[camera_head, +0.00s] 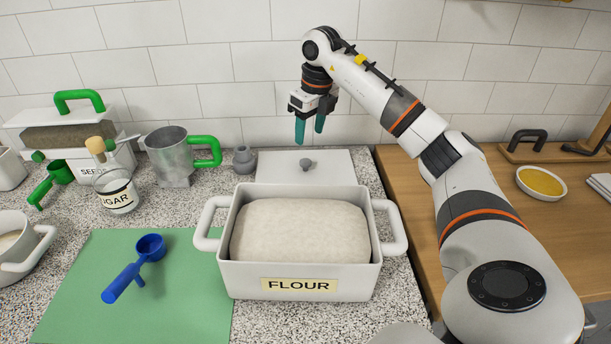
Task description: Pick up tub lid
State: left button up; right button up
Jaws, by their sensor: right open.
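The tub lid (330,168) is a flat, pale grey-white panel with a small grey knob (306,165). It lies on the speckled counter behind the white flour tub (300,276), which hides its near edge. The tub is uncovered and filled with a pale mass of flour (300,232). My right gripper (309,131) has two teal fingers pointing down, open and empty. It hangs above the far part of the lid, apart from the knob. My left gripper is not in view.
A metal jug (169,158) with a green handle and a small grey weight (244,160) stand left of the lid. A blue scoop (150,248) lies on a green mat (190,300). A sugar jar (116,190) stands farther left. The tiled wall is close behind.

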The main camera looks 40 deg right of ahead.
aim_at(306, 161)
jog(key=f, duration=0.3)
jog(key=w+f, duration=0.1)
jog(key=f, duration=0.2)
jog(key=f+p, duration=0.1)
jog(key=f, duration=0.2)
jog(key=shift+w+d+f, duration=0.1)
jog(key=shift+w+f, duration=0.1)
jog(key=shift+f, duration=0.2)
jog(key=c, duration=1.1)
